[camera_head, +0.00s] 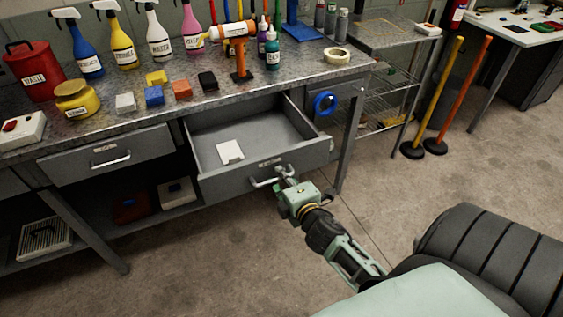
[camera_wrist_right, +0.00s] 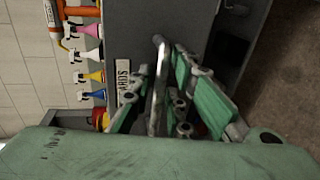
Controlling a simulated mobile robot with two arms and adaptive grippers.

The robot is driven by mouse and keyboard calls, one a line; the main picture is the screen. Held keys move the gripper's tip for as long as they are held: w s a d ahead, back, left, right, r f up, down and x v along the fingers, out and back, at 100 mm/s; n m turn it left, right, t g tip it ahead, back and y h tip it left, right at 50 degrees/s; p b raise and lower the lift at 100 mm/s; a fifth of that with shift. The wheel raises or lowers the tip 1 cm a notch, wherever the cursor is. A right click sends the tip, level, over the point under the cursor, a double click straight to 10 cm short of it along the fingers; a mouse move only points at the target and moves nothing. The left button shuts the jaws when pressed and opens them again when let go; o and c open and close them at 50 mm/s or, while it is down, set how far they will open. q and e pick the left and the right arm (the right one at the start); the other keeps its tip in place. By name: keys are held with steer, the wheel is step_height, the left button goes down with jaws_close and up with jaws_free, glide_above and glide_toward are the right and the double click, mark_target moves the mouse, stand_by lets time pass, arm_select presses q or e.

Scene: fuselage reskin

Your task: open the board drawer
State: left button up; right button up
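The board drawer (camera_head: 262,178) is a grey metal drawer under the workbench, and it stands pulled out with its inside showing. A small white card (camera_head: 229,152) lies in it. Its bar handle (camera_head: 272,177) is on the front face; the handle also shows in the right wrist view (camera_wrist_right: 158,88), beside a label (camera_wrist_right: 124,82) with letters ending in "ARDS". My right gripper (camera_head: 285,181) is at the handle. In the wrist view its green fingers (camera_wrist_right: 160,85) stand apart on either side of the bar, with gaps visible. My left gripper is not in view.
The workbench top (camera_head: 200,108) carries spray bottles, colored blocks, a tape roll (camera_head: 337,56) and an orange tool (camera_head: 236,45) on a stand. A second drawer (camera_head: 107,156) to the left is shut. A wire shelf and two poles stand right. Floor in front is clear.

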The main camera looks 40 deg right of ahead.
steer(key=v, duration=1.2)
stand_by(0.5)
